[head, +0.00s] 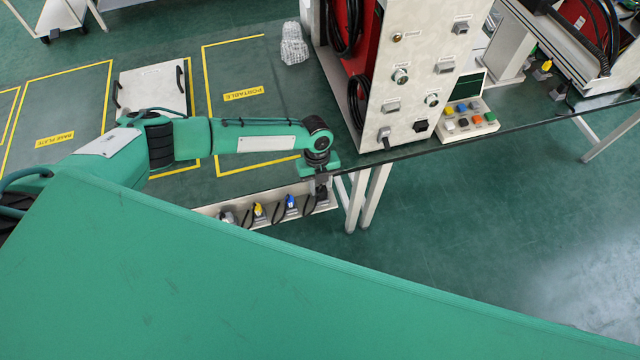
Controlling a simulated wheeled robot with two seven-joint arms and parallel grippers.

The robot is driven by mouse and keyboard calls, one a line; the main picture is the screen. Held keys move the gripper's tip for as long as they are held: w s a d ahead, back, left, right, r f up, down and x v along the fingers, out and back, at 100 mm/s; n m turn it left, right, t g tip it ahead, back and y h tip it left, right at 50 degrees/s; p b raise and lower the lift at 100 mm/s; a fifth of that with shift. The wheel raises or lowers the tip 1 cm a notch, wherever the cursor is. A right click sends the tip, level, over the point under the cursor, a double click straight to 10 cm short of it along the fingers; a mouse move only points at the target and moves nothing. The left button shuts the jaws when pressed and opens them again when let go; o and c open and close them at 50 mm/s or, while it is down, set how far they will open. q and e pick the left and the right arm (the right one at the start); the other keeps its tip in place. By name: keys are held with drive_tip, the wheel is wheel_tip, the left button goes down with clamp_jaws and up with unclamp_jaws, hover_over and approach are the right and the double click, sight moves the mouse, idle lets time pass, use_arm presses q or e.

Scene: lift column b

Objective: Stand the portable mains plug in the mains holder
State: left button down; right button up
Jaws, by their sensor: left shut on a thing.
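My left gripper (321,180) points down over the right end of a pale holder rack (207,210) at the table's front edge. It is shut on a small dark plug (322,194), most likely the portable mains plug, mostly hidden by the gripper. The plug is at the rack's rightmost place; I cannot tell whether it is seated in the mains holder or just above it. Other plugs stand in the rack to the left: a yellow one (259,210), a blue one (291,202) and a grey one (228,217). My right gripper is out of view.
A tall panel cabinet (412,70) with sockets and hoses stands on the table right of my arm. A white handled plate (152,88) lies at left.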

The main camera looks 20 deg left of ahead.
use_arm(q)
drive_tip(key=shift+f+b, duration=0.55)
drive_tip(key=shift+f, duration=0.2)
drive_tip(key=c, duration=1)
unclamp_jaws()
drive_tip(key=shift+r, duration=0.1)
drive_tip(key=shift+s+p+v, duration=0.15)
drive_tip(key=shift+p+v, duration=0.45)
drive_tip(key=shift+v, duration=0.05)
drive_tip(key=shift+s+p+v, duration=0.1)
drive_tip(key=shift+p+v, duration=0.45)
drive_tip(key=shift+v, duration=0.1)
wheel_tip(320, 180, up, 6)
drive_tip(key=p, duration=0.4)
drive_tip(key=shift+d+r, duration=0.15)
drive_tip(key=shift+r, duration=0.05)
drive_tip(key=shift+d, duration=0.1)
